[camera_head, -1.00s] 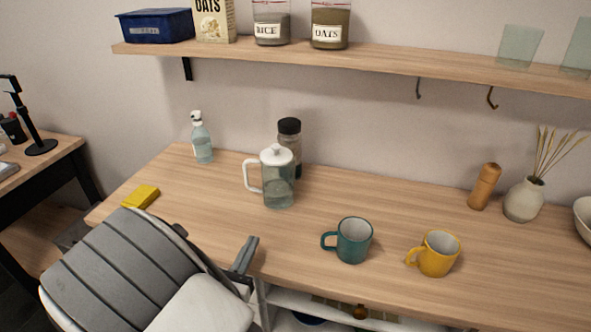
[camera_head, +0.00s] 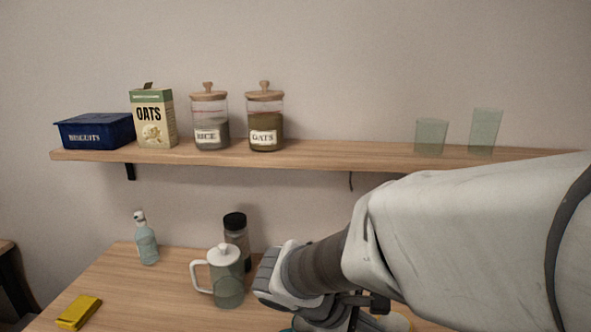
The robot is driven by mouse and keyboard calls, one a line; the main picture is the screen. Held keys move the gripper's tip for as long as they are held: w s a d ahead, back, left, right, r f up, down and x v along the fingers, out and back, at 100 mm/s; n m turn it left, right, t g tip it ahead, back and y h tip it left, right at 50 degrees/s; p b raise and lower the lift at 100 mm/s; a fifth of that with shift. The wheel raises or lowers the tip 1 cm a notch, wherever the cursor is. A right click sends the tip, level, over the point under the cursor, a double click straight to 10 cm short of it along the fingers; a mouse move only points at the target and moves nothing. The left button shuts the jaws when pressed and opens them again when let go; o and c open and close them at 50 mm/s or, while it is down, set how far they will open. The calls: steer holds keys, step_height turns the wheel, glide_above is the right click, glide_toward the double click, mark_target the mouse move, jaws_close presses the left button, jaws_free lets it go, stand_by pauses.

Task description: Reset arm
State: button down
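My arm reaches in from the right side of the head view, large and pale grey, across the front of the table. My gripper (camera_head: 345,318) is at the bottom edge of the view, dark and partly cut off. Its fingertips are not clear, so whether it is open or shut does not show. The glass pitcher (camera_head: 227,285) with a white lid and handle stands on the wooden table (camera_head: 150,290) to the left of my wrist. A yellow mug (camera_head: 397,321) shows only in part beneath my arm.
A dark-lidded jar (camera_head: 237,235) stands behind the pitcher, with a soap bottle (camera_head: 146,243) to the left. A yellow sponge (camera_head: 79,312) lies at front left. The wall shelf (camera_head: 330,153) above holds a blue box (camera_head: 95,131), oats carton, jars and glasses.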

steer(key=s+d+r+m+t+y+p, duration=0.1)
steer(key=s+r+m+t+y+p, duration=0.1)
steer(key=s+r+m+y, duration=0.6)
step_height(320, 180, up, 4)
steer(key=s+m+p, duration=0.1)
steer(key=m, duration=0.3)
steer(key=shift+s+f+t, duration=0.15)
steer(key=shift+s+t, duration=0.1)
steer(key=shift+t, duration=0.05)
